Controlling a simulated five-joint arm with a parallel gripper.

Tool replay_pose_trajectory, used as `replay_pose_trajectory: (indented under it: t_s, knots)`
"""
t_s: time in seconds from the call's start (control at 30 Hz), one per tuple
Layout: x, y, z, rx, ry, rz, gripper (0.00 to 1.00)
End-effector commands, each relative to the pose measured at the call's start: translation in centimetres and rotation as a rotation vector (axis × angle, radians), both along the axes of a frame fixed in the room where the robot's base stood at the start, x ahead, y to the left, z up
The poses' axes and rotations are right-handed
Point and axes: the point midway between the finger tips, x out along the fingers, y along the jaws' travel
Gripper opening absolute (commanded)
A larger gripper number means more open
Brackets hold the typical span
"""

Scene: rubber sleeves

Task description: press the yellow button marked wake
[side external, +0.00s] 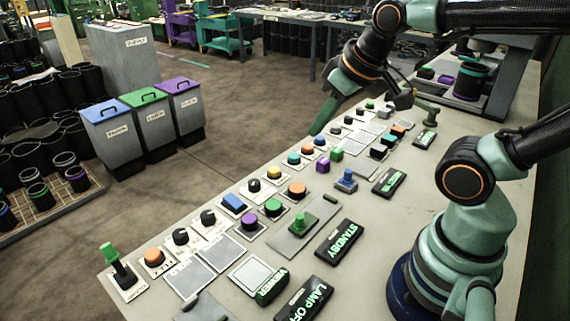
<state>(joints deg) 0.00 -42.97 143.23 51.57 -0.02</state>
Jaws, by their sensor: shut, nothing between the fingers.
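A yellow button (275,172) sits on a pale square plate in the middle of the bench, left of a teal button. I cannot read a "wake" label on or near it. My gripper (317,130) points down and to the left above the far half of the bench. It is shut and empty. In the picture it is above and right of the yellow button, and apart from it. Its exact height over the bench is hard to tell from this side.
Around the yellow button are a teal button (293,159), an orange button (297,190), a black knob (254,186) and a green button (273,207). A green joystick (109,255) stands at the near left. Labelled bins (151,122) stand on the floor beyond the bench (380,222).

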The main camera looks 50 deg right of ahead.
Motion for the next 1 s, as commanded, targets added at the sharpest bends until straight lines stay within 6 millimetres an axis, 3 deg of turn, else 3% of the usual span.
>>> replay_pose_trajectory:
  t_s: [0.27, 0.67, 1.0]
  knots:
    - [1.6, -0.5, 0.7, -0.061, 0.043, 0.105, 0.0]
    - [8.0, -2.7, 1.5, -0.244, 0.19, 0.528, 0.0]
    - [13.7, -5.1, -0.7, -0.341, 0.298, 0.921, 0.0]
